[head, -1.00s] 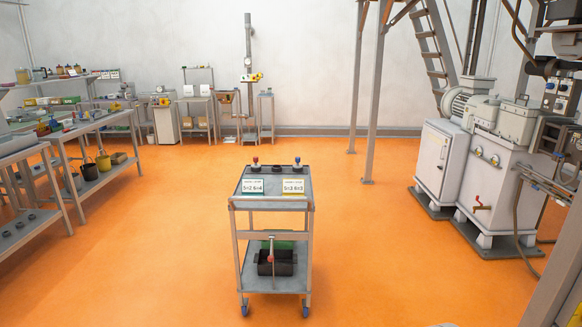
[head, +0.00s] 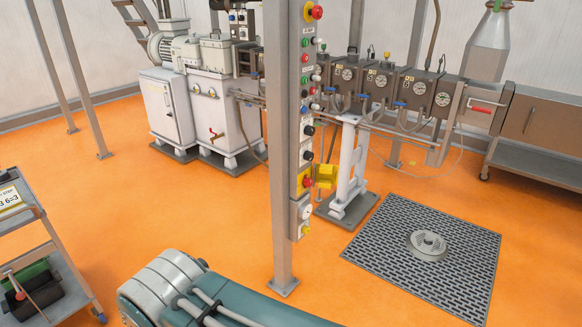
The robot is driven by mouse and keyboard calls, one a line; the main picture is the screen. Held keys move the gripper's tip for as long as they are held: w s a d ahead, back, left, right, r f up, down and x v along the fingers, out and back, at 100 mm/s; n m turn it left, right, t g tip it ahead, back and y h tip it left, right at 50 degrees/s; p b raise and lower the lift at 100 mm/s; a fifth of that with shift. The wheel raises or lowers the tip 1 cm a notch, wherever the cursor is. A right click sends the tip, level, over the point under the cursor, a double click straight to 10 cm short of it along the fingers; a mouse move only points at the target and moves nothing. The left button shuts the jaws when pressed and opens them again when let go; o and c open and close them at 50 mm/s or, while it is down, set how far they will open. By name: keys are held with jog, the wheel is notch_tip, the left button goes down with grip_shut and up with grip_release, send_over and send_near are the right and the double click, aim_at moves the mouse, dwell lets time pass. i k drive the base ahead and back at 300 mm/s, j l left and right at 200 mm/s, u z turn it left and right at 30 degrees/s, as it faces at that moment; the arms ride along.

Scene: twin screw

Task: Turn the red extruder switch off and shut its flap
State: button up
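A grey upright post (head: 283,150) carries a vertical row of buttons, knobs and lamps. Low on it is a red switch (head: 308,182) on a yellow plate. A yellow flap (head: 326,172) juts out to the right beside this switch and looks open. The switch is too small to tell which way it is turned. Part of my arm crosses the bottom of the head view, in front of and left of the post foot. My gripper is out of view.
A red mushroom button (head: 317,12) on yellow sits at the post top. Behind stands the extruder barrel (head: 400,88) with gauges and hoses. A floor grate (head: 380,240) with a round cap lies right. A cart (head: 60,262) stands at left. Orange floor between is clear.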

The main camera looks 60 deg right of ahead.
aim_at(307, 182)
jog(key=i+l+z, duration=0.1)
jog(key=z, duration=0.35)
jog(key=i+z, duration=0.1)
jog(key=z, duration=0.35)
jog(key=i+u, duration=0.3)
jog(key=i, duration=1.15)
jog(key=i+l+z, duration=0.15)
jog(key=i+z, duration=0.25)
jog(key=i, duration=0.15)
jog(key=i+z, duration=0.35)
jog(key=i, duration=0.15)
jog(key=i+j+z, duration=0.15)
jog(key=i+z, duration=0.25)
jog(key=i, duration=0.15)
jog(key=i+l+z, duration=0.1)
jog(key=i+z, duration=0.3)
jog(key=i+j+z, duration=0.1)
jog(key=i+z, duration=0.25)
jog(key=i, duration=0.25)
jog(key=i+j+z, duration=0.2)
jog(key=i+z, duration=0.2)
jog(key=i, duration=0.15)
jog(key=i+z, duration=0.2)
jog(key=z, duration=4.85)
